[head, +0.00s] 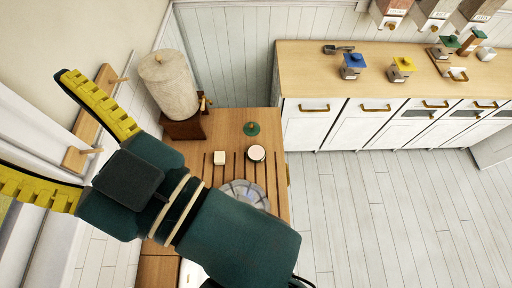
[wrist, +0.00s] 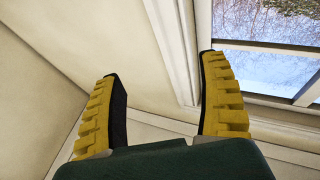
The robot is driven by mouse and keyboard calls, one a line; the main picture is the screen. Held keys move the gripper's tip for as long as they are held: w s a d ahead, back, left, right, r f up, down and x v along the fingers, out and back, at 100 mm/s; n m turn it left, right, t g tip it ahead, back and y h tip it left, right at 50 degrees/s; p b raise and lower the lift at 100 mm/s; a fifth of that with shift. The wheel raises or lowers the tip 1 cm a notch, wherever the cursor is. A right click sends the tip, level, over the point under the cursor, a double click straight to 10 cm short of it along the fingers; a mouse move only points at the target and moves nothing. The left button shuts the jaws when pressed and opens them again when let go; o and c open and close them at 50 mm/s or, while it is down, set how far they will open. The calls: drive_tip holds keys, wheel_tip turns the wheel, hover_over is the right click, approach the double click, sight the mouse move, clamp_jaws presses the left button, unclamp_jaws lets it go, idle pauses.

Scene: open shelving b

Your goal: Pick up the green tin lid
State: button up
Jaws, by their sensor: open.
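My gripper (head: 50,130) is in the left foreground of the head view, raised and pointing left toward the wall, well apart from the lid. Its two yellow ribbed fingers are spread wide with nothing between them. In the wrist view my gripper (wrist: 160,95) faces bare wall and a window frame. The lid is not in the wrist view.
A wooden peg rail (head: 90,115) is on the left wall.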

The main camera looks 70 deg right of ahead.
drive_tip(key=shift+c, duration=0.4)
drive_tip(key=shift+c, duration=1.3)
